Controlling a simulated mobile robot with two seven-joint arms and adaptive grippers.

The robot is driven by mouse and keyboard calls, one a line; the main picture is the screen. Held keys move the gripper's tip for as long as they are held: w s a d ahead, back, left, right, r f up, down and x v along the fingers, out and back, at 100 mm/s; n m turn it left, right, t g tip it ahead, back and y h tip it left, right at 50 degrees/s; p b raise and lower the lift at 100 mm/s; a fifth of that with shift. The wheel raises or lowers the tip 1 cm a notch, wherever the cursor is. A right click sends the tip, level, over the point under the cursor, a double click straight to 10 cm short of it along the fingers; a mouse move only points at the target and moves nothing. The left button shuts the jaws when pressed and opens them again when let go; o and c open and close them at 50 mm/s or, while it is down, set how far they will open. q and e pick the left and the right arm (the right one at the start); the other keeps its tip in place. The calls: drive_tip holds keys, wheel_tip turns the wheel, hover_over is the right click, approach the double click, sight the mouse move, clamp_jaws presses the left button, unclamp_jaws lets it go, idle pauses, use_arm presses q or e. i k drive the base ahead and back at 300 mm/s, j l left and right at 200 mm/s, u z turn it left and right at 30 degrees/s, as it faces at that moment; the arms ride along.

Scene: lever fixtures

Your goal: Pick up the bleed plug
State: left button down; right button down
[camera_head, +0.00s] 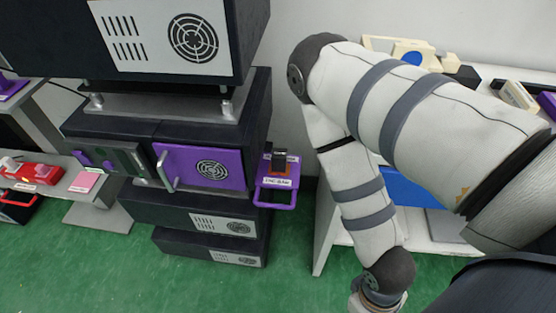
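A purple bracket (272,197) with a loop handle sticks out from the right side of the black equipment stack. On it stands a small dark block with an orange-brown base (279,162), above a white label too small to read surely. This may be the bleed plug, but I cannot tell. My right arm hangs down to the right of the bracket, apart from it. Its wrist reaches the bottom edge, and the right gripper's fingers do not show. My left gripper is out of view.
The black stack has a purple door (205,168) with a silver handle. A left bench (108,195) holds red and pink items. A white table (327,225) with several parts stands behind my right arm. Green floor (290,260) is clear between stack and table.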

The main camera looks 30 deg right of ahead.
sight(279, 158)
drive_tip(key=k+l+z, duration=0.2)
drive_tip(key=l, duration=0.2)
drive_tip(key=k+l+z, duration=0.2)
drive_tip(key=l, duration=0.2)
drive_tip(key=l+z, duration=0.2)
drive_tip(key=l, duration=0.25)
